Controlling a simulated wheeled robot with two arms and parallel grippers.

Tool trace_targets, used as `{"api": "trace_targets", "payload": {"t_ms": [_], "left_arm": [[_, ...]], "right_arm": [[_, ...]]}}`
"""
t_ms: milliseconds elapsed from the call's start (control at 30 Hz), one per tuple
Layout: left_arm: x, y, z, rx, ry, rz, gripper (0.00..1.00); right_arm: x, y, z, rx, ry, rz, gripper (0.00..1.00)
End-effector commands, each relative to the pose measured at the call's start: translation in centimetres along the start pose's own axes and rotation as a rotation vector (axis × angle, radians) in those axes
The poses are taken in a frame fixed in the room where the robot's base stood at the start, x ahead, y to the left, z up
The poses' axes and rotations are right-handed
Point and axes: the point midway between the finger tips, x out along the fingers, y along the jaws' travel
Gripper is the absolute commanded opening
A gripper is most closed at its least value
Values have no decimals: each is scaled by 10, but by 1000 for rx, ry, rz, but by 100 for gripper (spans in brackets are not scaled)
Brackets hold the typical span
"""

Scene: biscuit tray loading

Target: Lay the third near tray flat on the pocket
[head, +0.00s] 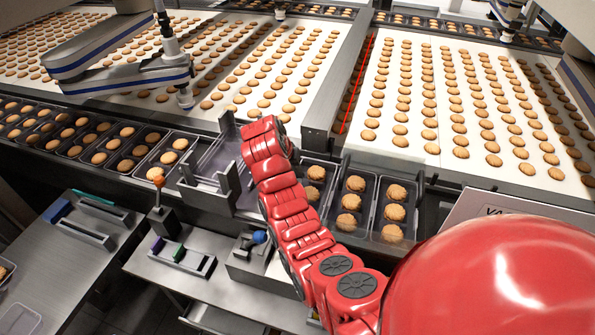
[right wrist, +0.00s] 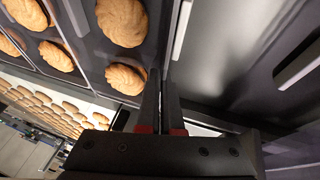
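My right gripper (right wrist: 162,92) shows in the right wrist view with its two dark fingers close together, one on each side of a thin rim line. I cannot tell whether they grip that rim. A dark tray with biscuits (right wrist: 82,35) lies just left of the fingers. In the head view, my red right arm reaches to the near conveyor edge and hides its fingertips. My left gripper is not in view.
A row of filled trays (head: 110,150) runs to the left. White belts of biscuits (head: 440,110) lie beyond. A grey bench (head: 150,262) with a lever (head: 160,205) and small fixtures stands in front. A blue-striped machine arm (head: 125,80) hangs over the left belt.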

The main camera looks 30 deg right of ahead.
Motion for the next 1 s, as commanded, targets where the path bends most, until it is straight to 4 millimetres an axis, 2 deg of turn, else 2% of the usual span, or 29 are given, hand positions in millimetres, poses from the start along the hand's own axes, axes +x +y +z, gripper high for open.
{"api": "trace_targets", "payload": {"t_ms": [867, 900, 1000], "left_arm": [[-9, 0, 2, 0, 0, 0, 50], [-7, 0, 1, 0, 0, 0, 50], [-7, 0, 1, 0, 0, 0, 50]], "right_arm": [[8, -2, 2, 1, 2, -1, 0], [6, -2, 2, 1, 2, -1, 10], [6, -2, 2, 1, 2, -1, 13]]}}
